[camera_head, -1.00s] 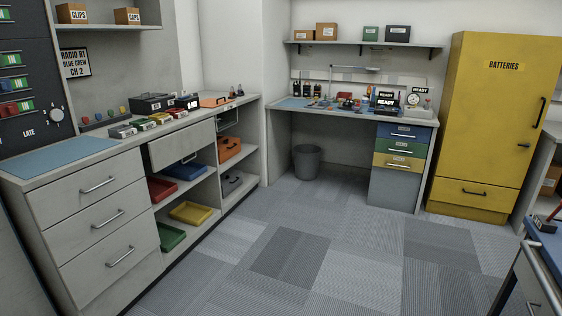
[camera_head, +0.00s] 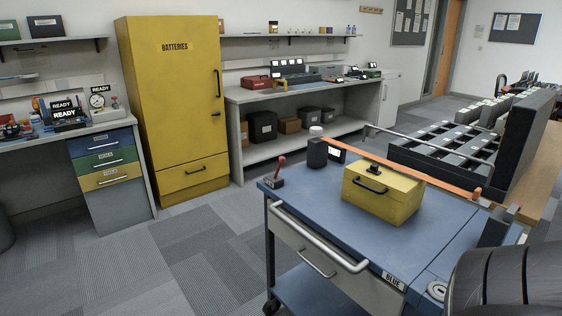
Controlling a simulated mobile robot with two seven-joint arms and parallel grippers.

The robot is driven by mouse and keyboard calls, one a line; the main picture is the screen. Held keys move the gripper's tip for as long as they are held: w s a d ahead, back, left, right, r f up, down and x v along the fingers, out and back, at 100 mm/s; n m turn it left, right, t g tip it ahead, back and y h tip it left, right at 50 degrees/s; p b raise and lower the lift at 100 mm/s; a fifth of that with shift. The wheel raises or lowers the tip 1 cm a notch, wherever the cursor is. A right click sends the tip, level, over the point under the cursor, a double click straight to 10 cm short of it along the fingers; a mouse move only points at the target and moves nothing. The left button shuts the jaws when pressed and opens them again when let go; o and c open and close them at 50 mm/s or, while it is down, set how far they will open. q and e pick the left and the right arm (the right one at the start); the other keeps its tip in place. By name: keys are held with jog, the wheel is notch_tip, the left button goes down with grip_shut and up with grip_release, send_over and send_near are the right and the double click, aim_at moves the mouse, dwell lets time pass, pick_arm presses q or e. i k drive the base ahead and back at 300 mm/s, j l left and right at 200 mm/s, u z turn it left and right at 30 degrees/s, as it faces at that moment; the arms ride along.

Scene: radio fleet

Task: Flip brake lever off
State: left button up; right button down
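A small lever with a red handle (camera_head: 281,163) stands on a dark base at the far left corner of the blue cart top (camera_head: 325,235). I take it to be the brake lever. Its handle points up and leans slightly to the right. The cart carries a "BLUE" label (camera_head: 393,281) on its front edge. Neither of my grippers shows in the view.
A yellow box (camera_head: 383,196) with a black handle sits on the cart. A white push bar (camera_head: 318,238) runs along the cart's front. A yellow "BATTERIES" cabinet (camera_head: 172,100) stands behind. Carpet (camera_head: 200,265) left of the cart is clear.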

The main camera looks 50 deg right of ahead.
aim_at(282, 160)
jog(key=i+z, duration=0.45)
jog(key=i+j+z, duration=0.25)
jog(key=i+z, duration=0.2)
jog(key=i, duration=0.05)
